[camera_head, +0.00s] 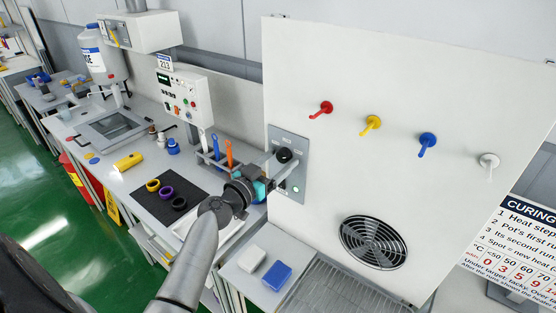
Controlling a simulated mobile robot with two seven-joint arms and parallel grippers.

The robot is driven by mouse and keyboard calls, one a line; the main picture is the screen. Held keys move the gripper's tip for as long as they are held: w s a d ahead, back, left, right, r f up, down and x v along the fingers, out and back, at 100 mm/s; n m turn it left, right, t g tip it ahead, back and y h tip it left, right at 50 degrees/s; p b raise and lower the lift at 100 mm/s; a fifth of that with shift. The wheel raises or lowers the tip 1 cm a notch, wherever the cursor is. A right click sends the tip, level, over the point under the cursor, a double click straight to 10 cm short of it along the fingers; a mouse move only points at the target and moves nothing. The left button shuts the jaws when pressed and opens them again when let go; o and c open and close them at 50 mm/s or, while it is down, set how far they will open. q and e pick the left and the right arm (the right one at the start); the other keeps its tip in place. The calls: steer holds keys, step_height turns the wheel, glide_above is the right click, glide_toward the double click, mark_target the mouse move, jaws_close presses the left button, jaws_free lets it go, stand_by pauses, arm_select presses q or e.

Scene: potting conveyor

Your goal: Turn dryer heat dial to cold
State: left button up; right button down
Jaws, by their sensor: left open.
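The dryer heat dial is a round black knob (284,155) on a grey control panel (301,150), which is fixed to the left part of a large white panel. Small markings surround the knob but are too small to read, so its setting cannot be told. My left gripper (281,170) is open in front of the grey panel, just below and left of the knob. Its fingers cover part of the panel; whether they touch the knob cannot be told. My right gripper is not in view.
Red (322,108), yellow (371,124), blue (427,142) and white (489,161) levers stick out from the white panel (400,80). A round black vent (373,243) sits below. A blue block (277,276) and a white block (252,259) lie on the bench beneath my gripper.

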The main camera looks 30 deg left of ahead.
arm_select(q)
jaws_close()
stand_by(0.6)
